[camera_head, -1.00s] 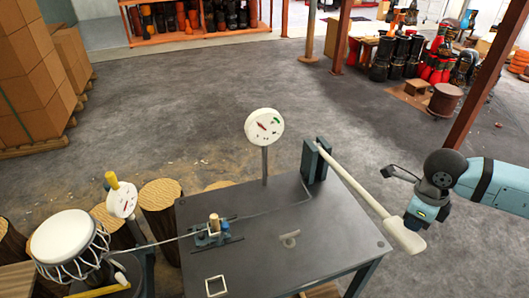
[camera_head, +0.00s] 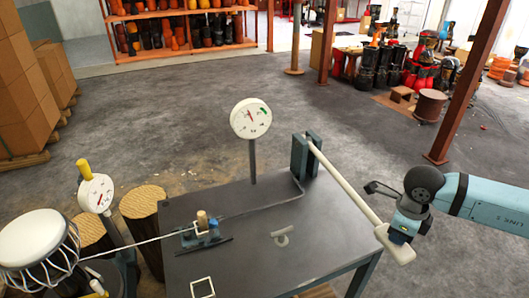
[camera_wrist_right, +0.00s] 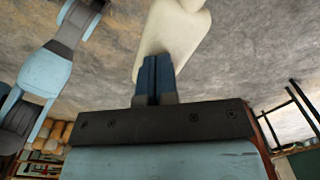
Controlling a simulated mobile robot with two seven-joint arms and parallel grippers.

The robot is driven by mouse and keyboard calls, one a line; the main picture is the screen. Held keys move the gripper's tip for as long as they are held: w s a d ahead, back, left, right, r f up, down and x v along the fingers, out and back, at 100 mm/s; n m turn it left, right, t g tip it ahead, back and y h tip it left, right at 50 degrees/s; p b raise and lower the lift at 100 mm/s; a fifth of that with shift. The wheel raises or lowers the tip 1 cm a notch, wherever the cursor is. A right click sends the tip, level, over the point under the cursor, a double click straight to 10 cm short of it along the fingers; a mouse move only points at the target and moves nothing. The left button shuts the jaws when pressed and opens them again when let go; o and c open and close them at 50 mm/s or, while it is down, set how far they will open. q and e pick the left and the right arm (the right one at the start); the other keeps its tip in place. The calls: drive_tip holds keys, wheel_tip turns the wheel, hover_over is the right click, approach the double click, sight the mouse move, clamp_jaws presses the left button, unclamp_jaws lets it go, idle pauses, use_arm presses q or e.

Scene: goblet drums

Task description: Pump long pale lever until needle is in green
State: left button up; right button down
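The long pale lever (camera_head: 345,180) runs from a dark upright bracket (camera_head: 305,155) on the table down to a broad paddle end at the right. My right gripper (camera_head: 402,231) is at that paddle end. In the right wrist view, the dark blue fingers of my right gripper (camera_wrist_right: 157,75) are together, overlapping the lower end of the pale lever (camera_wrist_right: 172,35); contact looks likely. A round white gauge (camera_head: 250,118) stands on a post behind the table. Its red needle points up and slightly left, short of the green mark at its upper right. My left gripper is not in view.
The dark table (camera_head: 240,265) carries a small clamp device (camera_head: 200,232) with a cord to a white-headed drum (camera_head: 38,240) at left. A second gauge (camera_head: 97,194) stands near the drum. Log stools (camera_head: 143,203) stand behind. Open floor lies right of the table.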

wheel_tip(320, 180, down, 7)
drive_tip(key=b, duration=0.4)
drive_tip(key=shift+a+f+b, duration=0.15)
drive_tip(key=shift+b, duration=0.25)
wheel_tip(320, 180, up, 18)
drive_tip(key=p, duration=0.9)
hover_over(388, 252)
drive_tip(key=w+d, duration=0.1)
drive_tip(key=d, duration=0.1)
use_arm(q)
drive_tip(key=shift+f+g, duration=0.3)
use_arm(e)
drive_tip(key=shift+w+d+f, duration=0.1)
drive_tip(key=shift+f, duration=0.15)
drive_tip(key=shift+f, duration=0.1)
